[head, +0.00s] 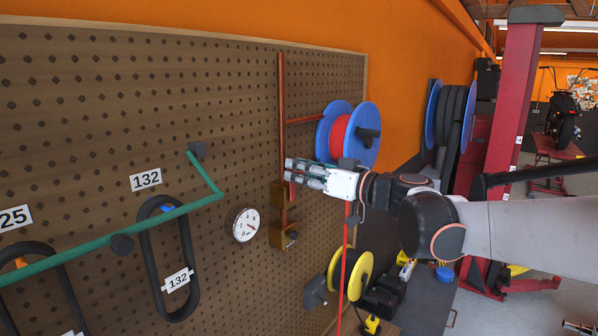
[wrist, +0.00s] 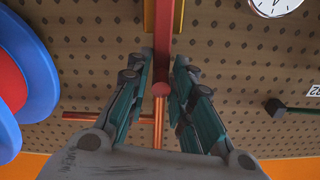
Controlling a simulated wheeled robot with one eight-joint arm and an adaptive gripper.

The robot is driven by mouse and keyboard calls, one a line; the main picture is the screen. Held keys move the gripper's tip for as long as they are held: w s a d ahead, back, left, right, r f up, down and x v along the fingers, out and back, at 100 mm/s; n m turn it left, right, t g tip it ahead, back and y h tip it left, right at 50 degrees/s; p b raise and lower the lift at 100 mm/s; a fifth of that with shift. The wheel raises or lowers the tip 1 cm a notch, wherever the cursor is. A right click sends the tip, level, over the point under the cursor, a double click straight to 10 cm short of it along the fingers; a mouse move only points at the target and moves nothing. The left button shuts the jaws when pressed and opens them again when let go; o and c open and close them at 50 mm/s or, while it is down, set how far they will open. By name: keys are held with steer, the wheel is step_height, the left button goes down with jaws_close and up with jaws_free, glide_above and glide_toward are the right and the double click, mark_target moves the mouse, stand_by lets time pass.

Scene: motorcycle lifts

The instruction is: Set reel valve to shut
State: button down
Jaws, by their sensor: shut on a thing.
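In the wrist view the red lever (wrist: 163,45) runs up the middle of the picture, with a rounded end between the fingers. My gripper (head: 288,172) is at the lever from the right, its fingers pointing left. In the wrist view my gripper (wrist: 162,72) has a finger on each side of the lever and is shut on it.
A blue reel (head: 366,124) with red hose is close above my gripper. A yellow reel (head: 359,276) is below. A green bar (head: 100,241) sticks out at the left.

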steer(key=shift+s+a+f+n+b, duration=0.25)
steer(key=shift+s+a+n+b, duration=0.1)
steer(key=shift+n, duration=0.45)
stand_by(0.4)
steer(key=s+a+f+n+b, duration=0.1)
steer(key=n, duration=0.2)
steer(key=s+a+n+b, duration=0.1)
steer(key=n, duration=0.1)
steer(key=s+f+n+b, duration=0.1)
steer(key=s+n, duration=0.1)
steer(key=n, duration=0.1)
steer(key=shift+a+f+n+b, duration=0.3)
steer(key=shift+a+f+b, duration=0.05)
steer(key=shift+a+b, duration=0.05)
steer(key=shift+s+a+f+n+b, duration=0.2)
steer(key=shift+f+n+b, duration=0.45)
steer(key=shift+n, duration=0.65)
steer(key=shift+s+a+f+n+b, duration=0.15)
steer(key=shift+f+n+b, duration=0.45)
steer(key=shift+n, duration=0.7)
steer(key=shift+s+a+f+n+b, duration=0.15)
steer(key=shift+f+n+b, duration=0.5)
steer(key=shift+n, duration=0.65)
steer(key=shift+s+d+f, duration=0.1)
steer(key=shift+f, duration=0.15)
steer(key=c, duration=1.6)
jaws_free()
steer(key=shift+o, duration=0.2)
steer(key=shift+r, duration=0.1)
